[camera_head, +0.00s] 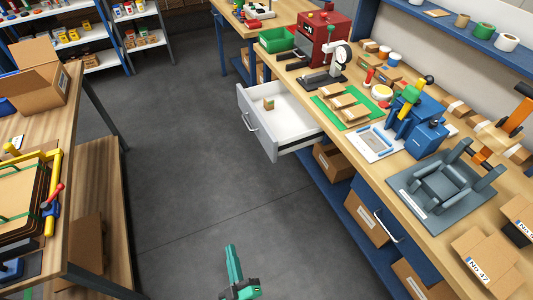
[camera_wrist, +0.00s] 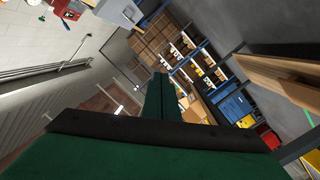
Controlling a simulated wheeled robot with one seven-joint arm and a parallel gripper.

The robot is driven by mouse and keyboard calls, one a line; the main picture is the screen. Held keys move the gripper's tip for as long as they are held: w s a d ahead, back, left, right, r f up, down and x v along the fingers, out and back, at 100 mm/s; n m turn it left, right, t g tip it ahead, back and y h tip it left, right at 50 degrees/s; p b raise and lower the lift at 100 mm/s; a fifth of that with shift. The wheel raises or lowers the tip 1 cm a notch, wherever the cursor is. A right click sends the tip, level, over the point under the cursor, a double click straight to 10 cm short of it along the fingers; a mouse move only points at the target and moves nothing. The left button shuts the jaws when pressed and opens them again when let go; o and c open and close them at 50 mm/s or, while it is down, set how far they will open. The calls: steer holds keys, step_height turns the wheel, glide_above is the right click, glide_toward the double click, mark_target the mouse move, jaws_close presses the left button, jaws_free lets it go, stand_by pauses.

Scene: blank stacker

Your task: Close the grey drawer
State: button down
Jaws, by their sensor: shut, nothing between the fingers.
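The grey drawer (camera_head: 258,138) is pulled out of the workbench in the head view, past the bench's front edge. Its pale front panel carries a metal bar handle (camera_head: 248,121). A small tan block (camera_head: 268,104) lies inside. My gripper (camera_head: 232,248) is at the bottom middle of the head view, below and apart from the drawer. Its green fingers are shut with nothing between them. The fingers (camera_wrist: 163,95) also show together in the wrist view. I cannot make out the drawer in the wrist view with certainty.
The workbench (camera_head: 484,283) on the right bears a green mat (camera_head: 342,107), a red machine (camera_head: 325,38), a blue machine (camera_head: 418,115) and a grey fixture (camera_head: 445,180). Another bench (camera_head: 100,158) stands left. The grey floor (camera_head: 190,150) between is clear. Cartons lie under the workbench.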

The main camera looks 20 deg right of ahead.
steer(key=w+d+n, duration=0.4)
steer(key=w+d, duration=0.9)
steer(key=w, duration=0.4)
steer(key=w+d+n+h, duration=0.1)
steer(key=w+d+n, duration=0.4)
steer(key=w+d, duration=0.8)
steer(key=w, duration=0.4)
steer(key=shift+d+h, duration=0.15)
steer(key=shift+h, duration=0.15)
steer(key=shift+w, duration=0.1)
